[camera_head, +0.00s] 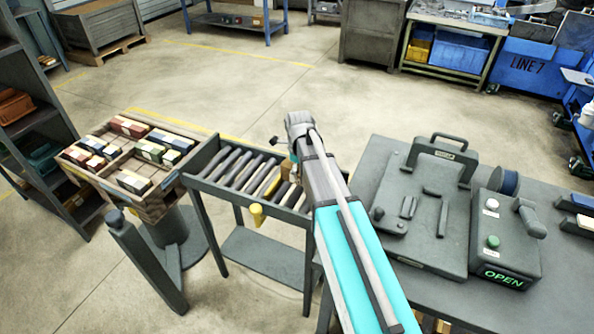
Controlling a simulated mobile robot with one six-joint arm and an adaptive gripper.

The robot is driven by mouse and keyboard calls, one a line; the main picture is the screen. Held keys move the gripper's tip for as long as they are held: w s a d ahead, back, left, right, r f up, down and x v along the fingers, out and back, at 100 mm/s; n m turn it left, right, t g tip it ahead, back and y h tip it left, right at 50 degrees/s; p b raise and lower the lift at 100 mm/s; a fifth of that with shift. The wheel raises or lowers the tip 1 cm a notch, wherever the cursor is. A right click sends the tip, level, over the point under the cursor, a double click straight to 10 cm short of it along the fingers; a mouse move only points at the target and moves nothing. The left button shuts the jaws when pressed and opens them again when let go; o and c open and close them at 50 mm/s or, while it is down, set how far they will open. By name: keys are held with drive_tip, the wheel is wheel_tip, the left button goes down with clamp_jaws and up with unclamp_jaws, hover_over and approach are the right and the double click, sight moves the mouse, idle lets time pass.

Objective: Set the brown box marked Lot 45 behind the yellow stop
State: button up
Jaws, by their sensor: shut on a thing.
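My gripper (294,150) is at the end of my arm, over the right part of a short roller rack. My own wrist and arm hide most of it. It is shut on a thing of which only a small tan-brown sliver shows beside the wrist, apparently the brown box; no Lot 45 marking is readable. A yellow stop (256,214) stands out at the front side of the roller rack (225,190), left of my arm. I cannot tell whether the held thing touches the rollers.
A wooden tray (167,185) with several coloured boxes stands left of the rack on a pedestal. At right, a grey table (379,156) carries a machine fixture (430,210) with a handle and a control box (500,235) lit OPEN. Floor behind the rack is clear.

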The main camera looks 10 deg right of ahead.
drive_tip(key=shift+f+b, duration=1.05)
drive_tip(key=shift+f, duration=0.25)
drive_tip(key=shift+f+b, duration=0.3)
drive_tip(key=o, duration=0.9)
drive_tip(key=shift+c, duration=0.2)
drive_tip(key=shift+r, duration=0.1)
drive_tip(key=shift+r+p, duration=3.95)
drive_tip(key=shift+p, duration=0.1)
drive_tip(key=shift+s, duration=0.1)
